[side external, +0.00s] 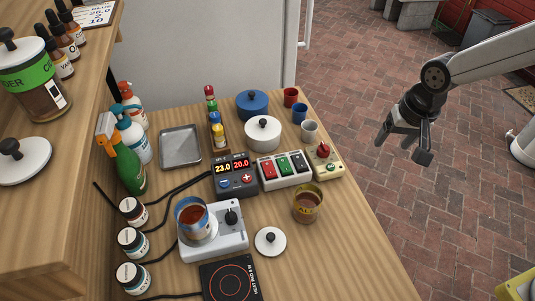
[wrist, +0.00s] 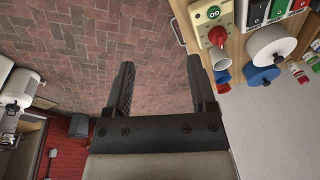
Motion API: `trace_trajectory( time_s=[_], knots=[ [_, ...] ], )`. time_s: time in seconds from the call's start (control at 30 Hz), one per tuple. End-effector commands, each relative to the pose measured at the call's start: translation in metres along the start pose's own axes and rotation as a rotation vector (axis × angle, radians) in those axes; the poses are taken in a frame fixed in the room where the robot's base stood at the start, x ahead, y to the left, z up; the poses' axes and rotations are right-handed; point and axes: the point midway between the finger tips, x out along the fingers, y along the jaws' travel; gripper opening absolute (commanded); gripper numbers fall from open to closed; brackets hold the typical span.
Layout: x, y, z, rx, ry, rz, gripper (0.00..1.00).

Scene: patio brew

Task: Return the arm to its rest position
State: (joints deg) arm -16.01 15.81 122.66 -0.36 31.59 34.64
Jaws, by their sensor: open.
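My gripper (side external: 412,143) hangs in the air over the brick patio, to the right of the wooden table (side external: 345,240) and clear of it in the side external view. Its fingers are apart with nothing between them. In the wrist view my gripper (wrist: 160,95) also shows two spread, empty fingers with brick floor behind them. The arm reaches in from the upper right.
On the table stand a hotplate with a blue-rimmed pot (side external: 192,217), a yellowish cup of brown liquid (side external: 307,205), a temperature controller (side external: 235,176), a switch box (side external: 285,170), pots, small cups and spray bottles. A raised wooden shelf (side external: 70,180) is at left. Open patio surrounds my gripper.

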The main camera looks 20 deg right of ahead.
Motion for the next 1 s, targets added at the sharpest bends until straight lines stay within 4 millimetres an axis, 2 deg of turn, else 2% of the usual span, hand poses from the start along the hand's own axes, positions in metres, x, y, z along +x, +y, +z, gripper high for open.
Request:
trace_trajectory(
  time_s=[0.03,0.2,0.4,0.6,1.0],
  knots=[
    [-0.003,0.02,0.003,-0.027,0.009,0.002,0.72],
    [-0.007,0.074,0.021,-0.151,0.038,0.01,0.72],
    [-0.01,0.117,0.046,-0.269,0.062,0.025,0.72],
    [-0.01,0.133,0.057,-0.321,0.071,0.033,0.72],
    [-0.01,0.133,0.058,-0.326,0.071,0.034,0.72]
  ],
)
